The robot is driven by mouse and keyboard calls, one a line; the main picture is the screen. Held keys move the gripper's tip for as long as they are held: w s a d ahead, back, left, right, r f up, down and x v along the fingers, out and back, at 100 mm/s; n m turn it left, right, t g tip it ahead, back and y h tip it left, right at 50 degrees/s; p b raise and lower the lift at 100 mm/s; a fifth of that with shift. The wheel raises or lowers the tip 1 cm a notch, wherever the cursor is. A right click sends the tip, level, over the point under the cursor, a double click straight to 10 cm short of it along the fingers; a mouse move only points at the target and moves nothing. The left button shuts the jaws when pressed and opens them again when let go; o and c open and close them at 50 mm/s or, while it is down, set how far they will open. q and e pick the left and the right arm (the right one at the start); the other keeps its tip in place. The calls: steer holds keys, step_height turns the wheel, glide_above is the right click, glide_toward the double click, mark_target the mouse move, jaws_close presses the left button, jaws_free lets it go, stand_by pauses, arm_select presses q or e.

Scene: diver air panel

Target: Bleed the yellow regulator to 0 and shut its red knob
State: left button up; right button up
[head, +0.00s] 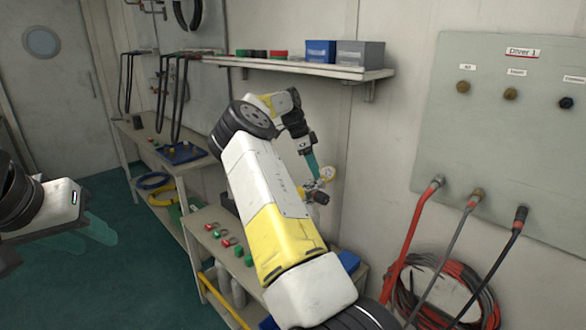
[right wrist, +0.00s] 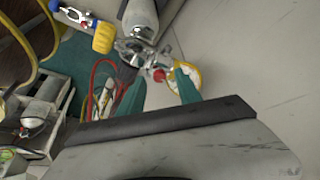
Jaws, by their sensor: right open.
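The regulator (right wrist: 135,50) is a metal body with a yellow knob (right wrist: 104,38), a small red knob (right wrist: 158,75) and a yellow-rimmed gauge (right wrist: 187,72). In the head view the gauge (head: 326,173) shows beside the wall, just past my right fingertips. My right gripper (right wrist: 161,84) is open. In its wrist view the red knob appears between the fingertips, and the right finger overlaps the gauge. I cannot tell whether they touch. The gauge reading is too small to read. My left gripper (head: 97,232) is open and empty over the floor at far left.
A wall panel (head: 430,130) labelled Diver 1 stands at right, with hoses (head: 410,235) below. A shelf (head: 300,66) with boxes runs above my right arm. A low bench (head: 215,215) holds several small coloured parts. A cylinder (right wrist: 140,14) adjoins the regulator.

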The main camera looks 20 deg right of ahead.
steer(key=shift+f, duration=0.1)
jaws_close()
